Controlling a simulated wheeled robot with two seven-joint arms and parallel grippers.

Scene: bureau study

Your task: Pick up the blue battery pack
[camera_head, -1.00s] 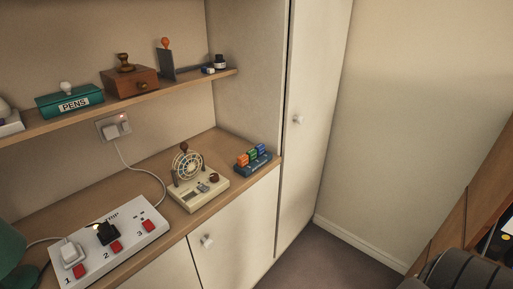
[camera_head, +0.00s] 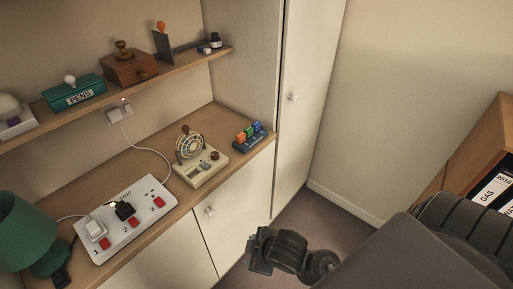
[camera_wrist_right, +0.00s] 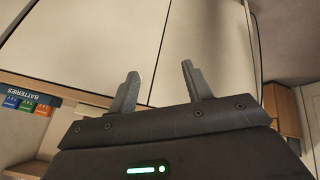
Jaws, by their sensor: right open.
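The blue battery pack (camera_head: 257,126) stands in a dark blue holder (camera_head: 250,145) at the right end of the wooden counter, beside a green and an orange pack. In the right wrist view the holder, marked BATTERIES (camera_wrist_right: 30,88), shows at the left edge, with a blue pack (camera_wrist_right: 11,101) partly cut off by the frame. My right gripper (camera_head: 258,252) is low in front of the cupboard doors, below and apart from the holder. Its two fingers (camera_wrist_right: 160,75) are spread with nothing between them. My left gripper is not in view.
A cream device with a wheel (camera_head: 198,165) stands left of the holder. Further left are a power strip (camera_head: 125,220) and a green lamp (camera_head: 25,232). A shelf (camera_head: 120,92) hangs above. A tall cupboard (camera_head: 300,110) rises right of the counter.

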